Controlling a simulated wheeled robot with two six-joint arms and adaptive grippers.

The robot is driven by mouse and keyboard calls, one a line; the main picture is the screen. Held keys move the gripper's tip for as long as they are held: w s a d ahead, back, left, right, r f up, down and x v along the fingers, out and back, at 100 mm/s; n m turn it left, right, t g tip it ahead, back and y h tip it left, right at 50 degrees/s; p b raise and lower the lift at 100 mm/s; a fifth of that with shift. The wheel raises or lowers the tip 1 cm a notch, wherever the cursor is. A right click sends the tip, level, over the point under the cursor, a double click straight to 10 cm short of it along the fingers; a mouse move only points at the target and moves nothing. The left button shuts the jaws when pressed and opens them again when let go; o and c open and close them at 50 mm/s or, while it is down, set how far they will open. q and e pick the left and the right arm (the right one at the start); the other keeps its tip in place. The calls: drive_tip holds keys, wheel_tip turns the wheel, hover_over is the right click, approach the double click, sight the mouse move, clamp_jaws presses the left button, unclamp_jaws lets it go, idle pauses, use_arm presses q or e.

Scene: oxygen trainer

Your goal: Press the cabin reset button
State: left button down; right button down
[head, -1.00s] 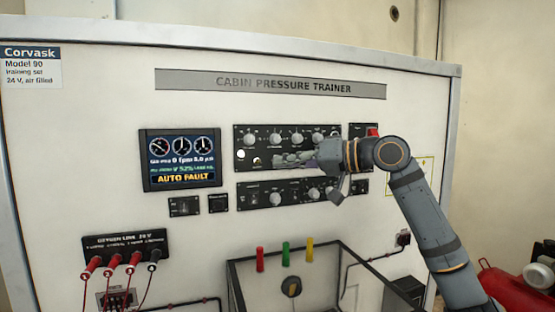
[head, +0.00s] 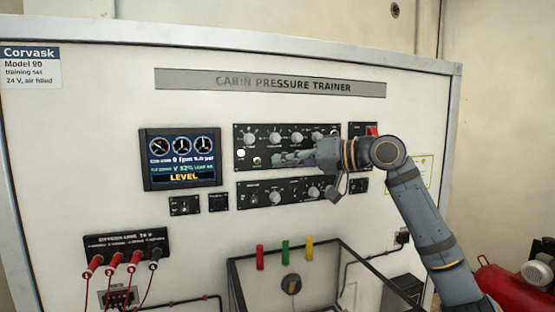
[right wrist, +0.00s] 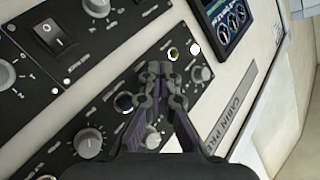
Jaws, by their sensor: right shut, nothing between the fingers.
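The upper black control panel (head: 240,134) carries a row of knobs, a white round button (head: 241,153) and a small brass-coloured control (head: 257,161) at its left end. The labels are too small to read, so I cannot tell which one is the cabin reset. My right gripper (head: 275,158) is shut and empty, its tips just right of the brass control. In the right wrist view, the shut fingertips (right wrist: 160,68) lie close to the brass-ringed control (right wrist: 173,53); contact cannot be told. The display (head: 180,160) reads LEVEL. My left gripper is not in view.
A second knob panel (head: 245,203) sits just below. A red switch (head: 372,131) is at the right. A dark-framed open box (head: 235,262) with coloured posts and red plugs (head: 113,262) with cables stand out lower down.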

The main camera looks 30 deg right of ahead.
drive_tip(key=shift+w, duration=0.1)
idle(0.8)
drive_tip(key=shift+s+a+b, duration=0.15)
drive_tip(key=shift+s+b, duration=0.5)
drive_tip(key=s+b, duration=0.2)
drive_tip(key=s+a+b, duration=0.1)
drive_tip(key=s, duration=0.2)
drive_tip(key=shift+a+b, duration=0.1)
drive_tip(key=shift+b, duration=0.25)
drive_tip(key=shift+w+f, duration=0.1)
idle(0.5)
